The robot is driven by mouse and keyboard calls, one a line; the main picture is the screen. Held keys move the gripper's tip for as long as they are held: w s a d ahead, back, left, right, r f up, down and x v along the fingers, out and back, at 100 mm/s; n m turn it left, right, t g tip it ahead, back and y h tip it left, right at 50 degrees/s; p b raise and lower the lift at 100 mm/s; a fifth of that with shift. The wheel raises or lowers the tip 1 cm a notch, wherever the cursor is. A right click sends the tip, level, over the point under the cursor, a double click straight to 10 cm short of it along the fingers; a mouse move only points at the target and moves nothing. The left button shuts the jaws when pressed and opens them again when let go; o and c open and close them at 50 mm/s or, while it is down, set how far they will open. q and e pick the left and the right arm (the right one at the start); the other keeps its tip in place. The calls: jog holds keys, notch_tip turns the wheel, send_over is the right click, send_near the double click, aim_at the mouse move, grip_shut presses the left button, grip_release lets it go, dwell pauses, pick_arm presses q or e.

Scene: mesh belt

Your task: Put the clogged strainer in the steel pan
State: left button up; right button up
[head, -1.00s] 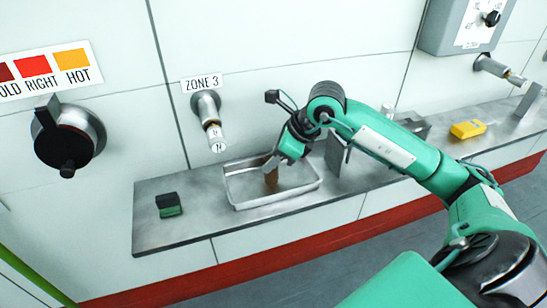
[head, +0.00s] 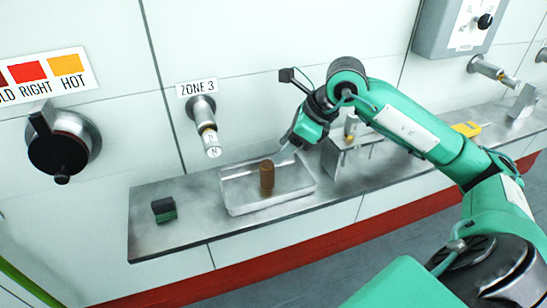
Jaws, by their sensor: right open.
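The clogged strainer (head: 267,178), a brown cylinder, stands upright inside the steel pan (head: 240,192), right of the pan's middle. The pan is a shallow rectangular metal tray on the shelf. My right gripper (head: 288,144) is open and empty, above and behind the strainer to its right, apart from it. Its fingertips are small and partly hidden by the green hand. My left gripper is not in view.
The grey shelf (head: 148,238) runs along the wall. A dark and green block (head: 164,210) lies left of the pan. A metal rack (head: 340,165) stands to the right, and a yellow device (head: 467,129) lies farther right. A nozzle (head: 207,130) sticks out under the ZONE 3 sign.

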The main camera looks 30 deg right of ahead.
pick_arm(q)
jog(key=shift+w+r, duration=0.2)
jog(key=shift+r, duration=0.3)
pick_arm(e)
jog(key=v, duration=0.5)
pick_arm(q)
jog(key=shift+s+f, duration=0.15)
